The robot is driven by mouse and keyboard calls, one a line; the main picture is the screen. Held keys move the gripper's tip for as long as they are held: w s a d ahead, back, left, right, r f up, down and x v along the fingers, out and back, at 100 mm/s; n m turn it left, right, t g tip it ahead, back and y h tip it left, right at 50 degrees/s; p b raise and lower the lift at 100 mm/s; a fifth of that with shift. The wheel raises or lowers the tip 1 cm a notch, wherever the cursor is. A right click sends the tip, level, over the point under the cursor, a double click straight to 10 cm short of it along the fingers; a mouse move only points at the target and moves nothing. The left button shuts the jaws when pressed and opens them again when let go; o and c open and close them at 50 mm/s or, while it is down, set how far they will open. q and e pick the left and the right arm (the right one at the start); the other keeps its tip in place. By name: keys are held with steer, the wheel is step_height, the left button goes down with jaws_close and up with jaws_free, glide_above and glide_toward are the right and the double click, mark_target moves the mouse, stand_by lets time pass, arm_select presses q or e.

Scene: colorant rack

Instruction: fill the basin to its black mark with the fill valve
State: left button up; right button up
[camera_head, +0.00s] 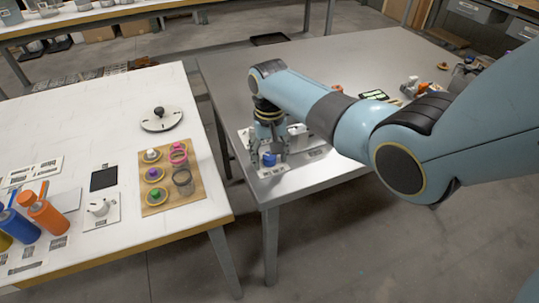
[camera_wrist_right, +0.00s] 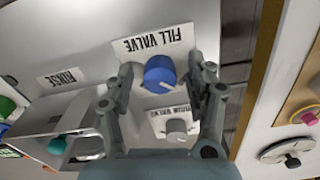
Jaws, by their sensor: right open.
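The fill valve is a blue knob (camera_wrist_right: 159,74) beside a plate (camera_wrist_right: 155,43) reading FILL VALVE; the label appears upside down in the right wrist view. The knob also shows in the head view (camera_head: 269,160), near the grey table's left front corner. My right gripper (camera_wrist_right: 167,72) is open, with one finger on each side of the blue knob and gaps showing between. A metal-walled, box-like vessel (camera_wrist_right: 85,112), possibly the basin, lies left of the valve in the wrist view. I cannot make out a black mark or water level. My left gripper is not in view.
A grey knob (camera_wrist_right: 176,127) with its own label is close to the blue one. A RINSE label (camera_wrist_right: 62,77) is at left. A gap separates both tables.

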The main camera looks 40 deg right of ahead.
jaws_close()
steer(key=shift+r+m+p, duration=0.25)
steer(key=shift+m+p, duration=0.45)
steer(key=shift+p, duration=0.2)
steer(key=shift+m+p, duration=0.35)
steer(key=shift+m, duration=0.25)
steer(key=shift+f+m, duration=0.25)
steer(key=shift+m, duration=0.45)
jaws_free()
